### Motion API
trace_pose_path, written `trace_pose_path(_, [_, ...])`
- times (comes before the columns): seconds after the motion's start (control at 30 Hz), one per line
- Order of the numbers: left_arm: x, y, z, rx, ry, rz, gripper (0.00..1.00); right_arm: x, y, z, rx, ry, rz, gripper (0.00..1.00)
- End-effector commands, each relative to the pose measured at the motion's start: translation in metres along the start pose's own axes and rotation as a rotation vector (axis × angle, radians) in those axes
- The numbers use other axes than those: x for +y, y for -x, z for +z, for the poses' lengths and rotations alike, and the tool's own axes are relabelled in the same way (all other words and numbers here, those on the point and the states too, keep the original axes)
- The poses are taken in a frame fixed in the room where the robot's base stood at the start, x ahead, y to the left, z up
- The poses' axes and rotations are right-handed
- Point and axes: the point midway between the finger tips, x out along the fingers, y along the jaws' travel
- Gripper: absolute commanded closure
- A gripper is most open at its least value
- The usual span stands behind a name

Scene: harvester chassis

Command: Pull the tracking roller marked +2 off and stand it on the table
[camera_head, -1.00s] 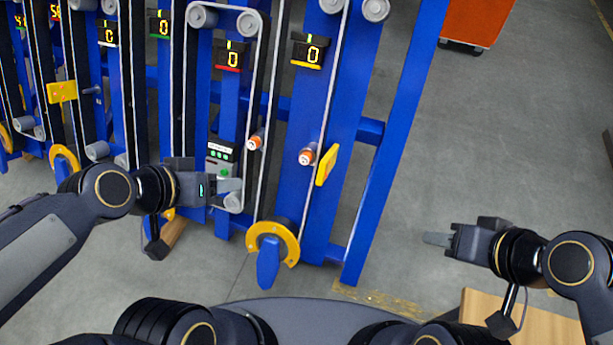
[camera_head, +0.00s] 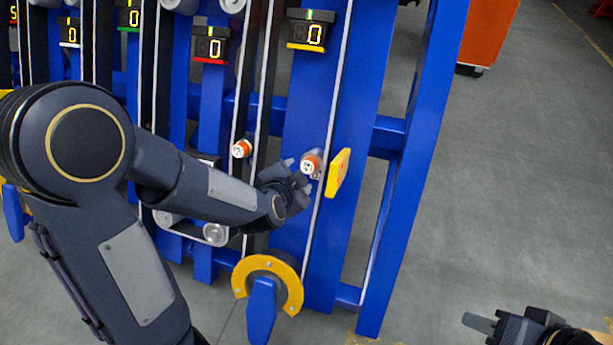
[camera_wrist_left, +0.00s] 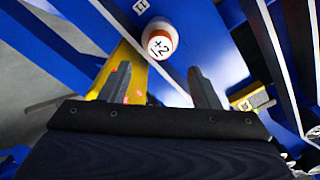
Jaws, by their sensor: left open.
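The tracking roller marked +2 (camera_wrist_left: 158,42) has a white end and an orange band. It sits on the blue frame just beyond my left fingertips in the left wrist view. In the head view this roller (camera_head: 311,163) is beside the belt at the right-hand column. My left gripper (camera_head: 294,172) is open and empty close to it; its two fingers (camera_wrist_left: 163,85) point toward the roller, not around it. My right gripper (camera_head: 480,323) is at the lower right, away from the frame; its finger gap is not clear. The table is not clearly seen.
A yellow plate (camera_head: 338,173) juts out just right of the roller. A second orange-and-white roller (camera_head: 241,148) sits on the column to the left. A yellow ring with a blue handle (camera_head: 262,305) is below. Grey floor lies open at the right.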

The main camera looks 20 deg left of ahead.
Motion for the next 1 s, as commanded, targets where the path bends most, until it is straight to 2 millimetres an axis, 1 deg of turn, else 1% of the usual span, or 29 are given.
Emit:
trace_pose_path(0.03, [0.002,-0.008,0.002,-0.001,0.001,0.0,0.44,0.003,-0.005,0.003,0.0,0.0,0.0,0.64])
trace_pose_path(0.2, [0.003,-0.033,0.003,-0.001,0.002,0.001,0.44,0.008,-0.018,0.009,0.0,0.0,0.0,0.64])
trace_pose_path(0.6, [0.003,-0.09,0.002,0.0,0.002,0.002,0.44,0.02,-0.043,0.022,-0.001,0.0,0.0,0.64])
trace_pose_path(0.8, [0.002,-0.106,0.001,-0.001,0.004,0.003,0.44,0.022,-0.049,0.025,-0.001,0.0,0.0,0.64])
trace_pose_path(1.0, [0.001,-0.111,0.0,0.0,0.003,0.003,0.44,0.023,-0.05,0.025,0.0,0.0,0.0,0.64])
